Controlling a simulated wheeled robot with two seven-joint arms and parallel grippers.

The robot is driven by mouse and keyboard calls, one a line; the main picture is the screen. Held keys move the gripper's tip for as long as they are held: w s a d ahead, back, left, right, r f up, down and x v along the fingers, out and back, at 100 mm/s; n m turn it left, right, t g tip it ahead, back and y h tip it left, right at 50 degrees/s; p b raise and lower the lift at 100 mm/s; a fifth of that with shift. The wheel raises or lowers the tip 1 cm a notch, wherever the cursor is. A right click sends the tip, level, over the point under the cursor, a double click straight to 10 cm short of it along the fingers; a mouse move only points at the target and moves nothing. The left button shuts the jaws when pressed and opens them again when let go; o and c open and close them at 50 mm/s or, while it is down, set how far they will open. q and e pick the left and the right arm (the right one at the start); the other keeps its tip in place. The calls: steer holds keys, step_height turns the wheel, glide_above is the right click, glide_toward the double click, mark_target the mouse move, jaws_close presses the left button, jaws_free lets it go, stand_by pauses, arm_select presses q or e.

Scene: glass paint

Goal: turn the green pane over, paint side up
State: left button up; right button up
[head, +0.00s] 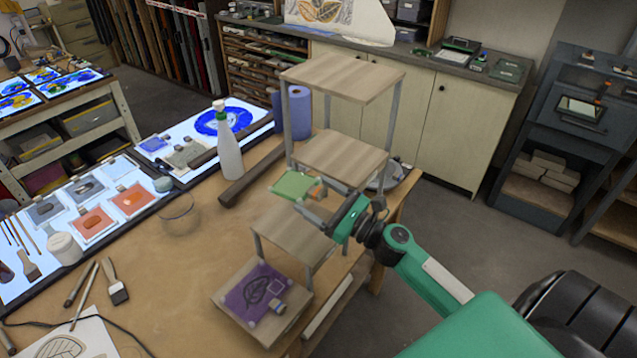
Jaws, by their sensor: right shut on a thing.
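The green pane (292,185) is a small, light green square with pale corners. It looks roughly level, in the air at the left side of the wooden rack. An orange piece (317,190) shows at its right edge. My right gripper (319,198) reaches in from the right and is shut on the pane at that edge. I cannot tell from this view which face carries the paint. My left gripper is not in view.
The rack has several wooden shelves, with a top board (343,77), a middle board (340,157) and a lower board (290,235). A purple pane (250,295) lies on the bottom board. A white bottle (229,150) and blue roll (296,112) stand nearby. Bare table (165,270) lies left.

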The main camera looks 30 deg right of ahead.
steer(key=shift+a+r+h+p, duration=0.1)
steer(key=shift+r+h+p, duration=0.15)
steer(key=shift+h+p, duration=0.05)
steer(key=shift+f+m+g, duration=0.2)
steer(key=shift+m+g, duration=0.1)
steer(key=shift+m, duration=0.1)
steer(key=shift+f+m+h, duration=0.1)
steer(key=shift+m+h, duration=0.2)
steer(key=shift+g, duration=0.3)
steer(key=shift+m+h, duration=0.3)
steer(key=shift+m, duration=0.2)
step_height(320, 180, down, 8)
steer(key=b, duration=0.5)
steer(key=shift+b, duration=0.35)
steer(key=shift+s, duration=0.1)
steer(key=o, duration=1.1)
